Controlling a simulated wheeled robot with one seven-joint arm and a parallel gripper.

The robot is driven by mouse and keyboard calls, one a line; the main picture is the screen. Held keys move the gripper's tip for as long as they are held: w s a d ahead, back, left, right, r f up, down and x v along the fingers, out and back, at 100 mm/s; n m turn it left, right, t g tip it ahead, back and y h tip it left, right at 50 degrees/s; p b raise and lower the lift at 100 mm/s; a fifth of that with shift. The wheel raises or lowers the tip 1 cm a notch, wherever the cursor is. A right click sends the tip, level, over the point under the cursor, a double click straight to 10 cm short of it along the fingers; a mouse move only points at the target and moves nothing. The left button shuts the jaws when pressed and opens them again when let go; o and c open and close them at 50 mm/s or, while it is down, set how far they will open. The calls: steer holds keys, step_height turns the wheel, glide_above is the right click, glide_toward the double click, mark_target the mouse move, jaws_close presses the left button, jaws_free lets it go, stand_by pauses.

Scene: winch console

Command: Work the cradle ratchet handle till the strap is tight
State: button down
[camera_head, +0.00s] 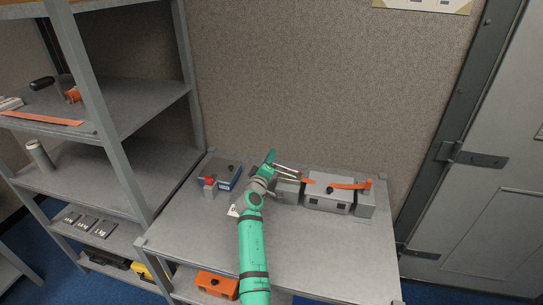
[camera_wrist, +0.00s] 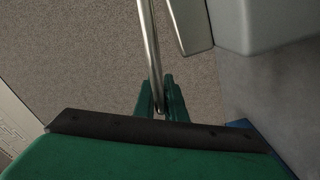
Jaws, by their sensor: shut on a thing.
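My gripper (camera_head: 271,157) is over the back of the grey table, left of the winch console. It is shut on the silver ratchet handle (camera_head: 288,167), whose thin metal bars run from my fingers right toward a grey block (camera_head: 288,193). In the wrist view the handle (camera_wrist: 152,48) is a slim rod passing down between my green fingertips (camera_wrist: 163,98). The orange strap (camera_head: 346,186) lies across the grey console box (camera_head: 329,204) and ends at the block on the right. I cannot tell how tight it is. My wrist partly hides the ratchet.
A blue-grey box (camera_head: 229,178) with a black knob and a red-topped item (camera_head: 209,185) stand left of my wrist. A shelf rack (camera_head: 120,120) rises at the left. The wall is close behind. The table's front right (camera_head: 340,260) is clear.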

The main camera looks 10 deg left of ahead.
steer(key=shift+a+f, duration=0.15)
steer(key=shift+f, duration=0.2)
steer(key=c, duration=1.9)
jaws_free()
steer(key=shift+r, duration=0.1)
steer(key=shift+o, duration=0.2)
steer(key=s, duration=1)
steer(key=shift+s+a, duration=0.3)
steer(key=shift+s, duration=0.05)
steer(key=shift+a, duration=0.1)
